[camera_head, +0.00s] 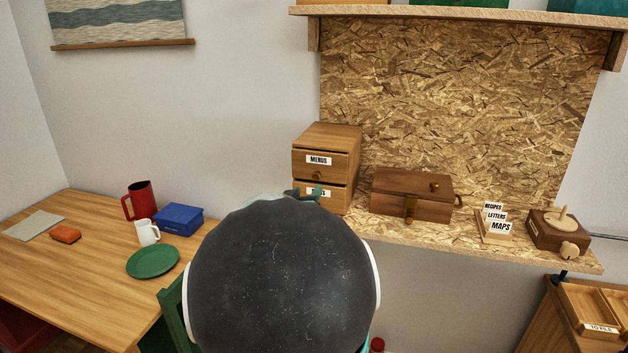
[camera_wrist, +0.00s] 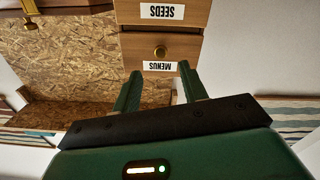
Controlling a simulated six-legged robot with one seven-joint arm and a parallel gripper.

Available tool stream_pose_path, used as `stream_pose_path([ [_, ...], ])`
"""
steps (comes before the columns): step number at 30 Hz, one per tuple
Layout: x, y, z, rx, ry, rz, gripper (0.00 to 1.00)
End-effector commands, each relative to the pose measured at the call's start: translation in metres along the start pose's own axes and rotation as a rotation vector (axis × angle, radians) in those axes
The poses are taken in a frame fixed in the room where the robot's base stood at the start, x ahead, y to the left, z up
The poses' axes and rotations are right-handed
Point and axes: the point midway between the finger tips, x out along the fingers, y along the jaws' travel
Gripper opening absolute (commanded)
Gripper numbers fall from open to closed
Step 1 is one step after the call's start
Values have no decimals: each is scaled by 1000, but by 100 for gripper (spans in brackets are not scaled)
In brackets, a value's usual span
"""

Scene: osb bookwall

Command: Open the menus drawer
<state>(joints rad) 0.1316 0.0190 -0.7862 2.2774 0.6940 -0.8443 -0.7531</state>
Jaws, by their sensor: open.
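The menus drawer (camera_head: 340,168) is the upper one in a small two-drawer wooden cabinet (camera_head: 336,133) and looks shut. The wrist view is upside down; there the menus drawer (camera_wrist: 190,46) lies below the SEEDS drawer (camera_wrist: 130,12). My gripper (camera_wrist: 160,68) is open and empty. Its two green fingers point at the menus drawer, one on each side of the label, and the knob (camera_wrist: 160,51) shows between and beyond them, apart from both. In the head view my round dark arm link hides most of the gripper.
Right of the cabinet on the OSB shelf (camera_head: 385,228) are a wooden chest (camera_head: 405,195), a label holder (camera_head: 495,225) and a small wooden box (camera_head: 555,230). The left table (camera_head: 85,275) holds a red jug (camera_head: 142,202), blue box (camera_head: 180,220), white cup (camera_head: 147,232) and green plate (camera_head: 152,262).

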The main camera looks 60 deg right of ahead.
Motion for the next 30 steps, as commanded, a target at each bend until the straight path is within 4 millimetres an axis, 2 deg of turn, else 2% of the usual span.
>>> stream_pose_path([
  [6,36,-1,0,-3,0,2,43],
  [13,69,-2,0,-2,0,0,43],
  [18,81,-3,0,1,-1,-1,43],
  [26,82,-3,0,2,-1,-3,43],
  [27,82,-3,0,2,-1,-3,41],
  [30,82,-3,0,2,-1,-3,21],
])
